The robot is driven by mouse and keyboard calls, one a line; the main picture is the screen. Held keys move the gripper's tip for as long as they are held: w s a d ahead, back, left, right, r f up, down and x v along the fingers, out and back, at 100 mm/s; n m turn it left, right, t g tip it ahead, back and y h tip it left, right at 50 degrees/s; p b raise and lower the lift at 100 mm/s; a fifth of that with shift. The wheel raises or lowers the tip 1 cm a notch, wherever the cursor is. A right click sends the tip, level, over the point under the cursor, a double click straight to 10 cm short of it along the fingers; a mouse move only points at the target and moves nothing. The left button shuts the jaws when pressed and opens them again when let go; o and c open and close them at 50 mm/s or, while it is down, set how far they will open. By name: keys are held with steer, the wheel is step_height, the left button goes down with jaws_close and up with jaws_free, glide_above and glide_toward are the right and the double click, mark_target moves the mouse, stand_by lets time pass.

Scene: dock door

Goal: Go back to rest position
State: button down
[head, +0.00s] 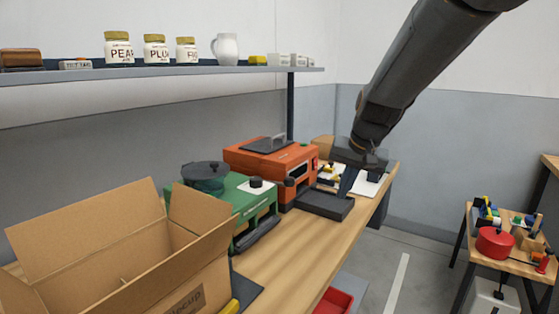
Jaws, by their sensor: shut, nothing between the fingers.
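My arm reaches down from the top right. My gripper (347,186) is at its end, above the right part of the wooden bench (283,262), close to a dark flat tray (325,205) and a white sheet (370,186). The gripper is shut with nothing held. Its dark fingertips blend with the dark tray, so I cannot tell whether they touch it.
A shelf (150,92) with jars is above. A small table (525,250) with a red pot (495,242) stands right.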

steer(key=s+f+n+g, duration=0.1)
steer(key=s+f, duration=0.3)
steer(key=s, duration=0.5)
steer(key=s+f+n+g+h, duration=0.1)
steer(key=s+f, duration=0.3)
steer(key=s, duration=0.5)
steer(key=s+f+n+g, duration=0.1)
steer(key=s+f+g, duration=0.1)
steer(key=s+f, duration=0.3)
steer(key=s, duration=0.4)
steer(key=shift+s+d+n, duration=0.15)
steer(key=shift+s+n, duration=0.05)
steer(key=shift+n, duration=0.1)
